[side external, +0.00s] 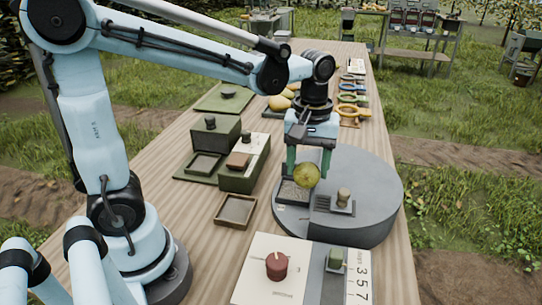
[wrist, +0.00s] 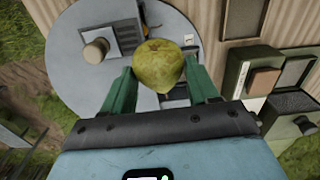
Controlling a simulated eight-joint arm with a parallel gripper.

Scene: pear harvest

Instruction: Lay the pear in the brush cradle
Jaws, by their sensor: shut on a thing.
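A yellow-green pear (side external: 306,175) is held between the green fingers of my gripper (side external: 308,168), above a round grey platform (side external: 375,185). In the wrist view the pear (wrist: 159,66) sits between my gripper's two fingers (wrist: 160,80), with its stem end toward the camera's far side hard to make out. A grey, bristly-looking pad (side external: 294,193), which may be the brush cradle, lies on the platform below and left of the pear. The pear looks clear of it. In the wrist view the pear hides part of the fittings beneath it.
A tan knob (side external: 343,195) on a small plate stands on the platform, right of the pear. Green boxes (side external: 240,170) and a small wooden tray (side external: 235,210) lie to the left. A red-brown knob (side external: 277,266) stands on a pale board in front. Yellow ring-shaped tools (side external: 350,98) lie behind.

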